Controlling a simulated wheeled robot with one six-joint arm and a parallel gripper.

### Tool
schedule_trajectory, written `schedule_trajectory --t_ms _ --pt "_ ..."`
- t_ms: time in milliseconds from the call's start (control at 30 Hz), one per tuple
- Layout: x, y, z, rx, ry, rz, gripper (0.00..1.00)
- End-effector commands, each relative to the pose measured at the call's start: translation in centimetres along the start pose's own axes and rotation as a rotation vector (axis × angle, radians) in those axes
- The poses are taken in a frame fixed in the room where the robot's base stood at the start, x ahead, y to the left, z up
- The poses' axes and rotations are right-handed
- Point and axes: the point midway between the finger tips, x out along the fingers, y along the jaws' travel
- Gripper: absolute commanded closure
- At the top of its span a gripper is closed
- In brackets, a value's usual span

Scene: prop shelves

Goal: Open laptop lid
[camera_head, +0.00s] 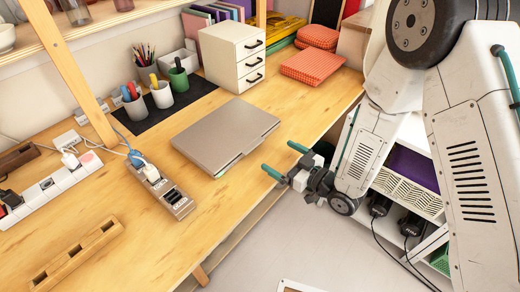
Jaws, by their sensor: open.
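A closed grey laptop (225,132) lies flat on the wooden desk (155,218), near its front edge. Its lid is down, and a thin light strip shows along its near right side.
A power strip (50,190), a grey socket block (162,190) and a wooden holder (78,255) lie left.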

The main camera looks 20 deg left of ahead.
Motion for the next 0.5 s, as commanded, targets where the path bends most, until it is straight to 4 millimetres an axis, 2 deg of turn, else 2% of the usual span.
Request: schedule_trajectory --t_ms 100,200,500 --pt "0.1 -1.3 0.6 0.020 0.043 -0.028 0.00" --pt "0.7 -1.5 0.6 0.024 0.056 -0.034 0.00" --pt "5.4 -1.7 0.3 0.022 0.057 -0.033 0.00"
